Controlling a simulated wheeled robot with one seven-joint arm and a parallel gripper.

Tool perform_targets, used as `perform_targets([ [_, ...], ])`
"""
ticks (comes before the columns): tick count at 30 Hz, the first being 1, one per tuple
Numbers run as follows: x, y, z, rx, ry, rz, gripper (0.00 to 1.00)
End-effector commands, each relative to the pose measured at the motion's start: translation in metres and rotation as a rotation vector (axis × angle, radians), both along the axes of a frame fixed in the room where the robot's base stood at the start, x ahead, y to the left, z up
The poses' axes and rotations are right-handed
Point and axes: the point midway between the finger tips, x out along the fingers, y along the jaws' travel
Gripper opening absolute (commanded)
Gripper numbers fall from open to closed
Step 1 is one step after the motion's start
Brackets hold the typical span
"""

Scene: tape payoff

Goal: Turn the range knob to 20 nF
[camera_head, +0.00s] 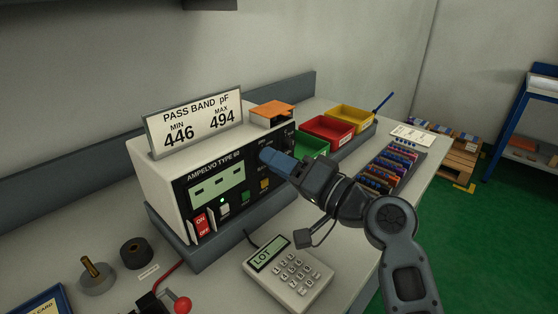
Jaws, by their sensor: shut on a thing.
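The meter (160,163), a white box with a dark front marked AMPELVO TYPE 80, stands on the bench at the left centre. Its display (217,187) shows only dashes, and a small green light glows below it. My gripper (266,155) reaches in from the right, with its blue fingertips shut at the upper right of the meter's front panel. The range knob is hidden behind the fingers and its setting cannot be read. Some panel markings beside the fingers are too small to read.
A sign (195,122) reading PASS BAND pF, MIN 446, MAX 494 stands on the meter. A keypad (288,272) marked LOT lies below my arm. Red (327,129), yellow (352,117) and green (313,147) bins stand behind. A rack of coloured parts (393,168) is at right.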

Motion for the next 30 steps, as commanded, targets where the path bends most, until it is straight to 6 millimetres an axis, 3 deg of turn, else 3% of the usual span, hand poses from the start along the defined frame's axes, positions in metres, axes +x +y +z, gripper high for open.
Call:
perform_targets([
  [20, 0.0002, -0.0006, -0.0009, 0.036, 0.047, -0.002, 0.01],
  [21, 0.0002, -0.0007, -0.0008, 0.036, 0.047, -0.002, 0.36],
  [27, 0.0001, -0.0005, -0.0005, 0.036, 0.046, -0.001, 0.55],
  [30, 0.0001, -0.0004, -0.0004, 0.036, 0.046, -0.001, 0.57],
])
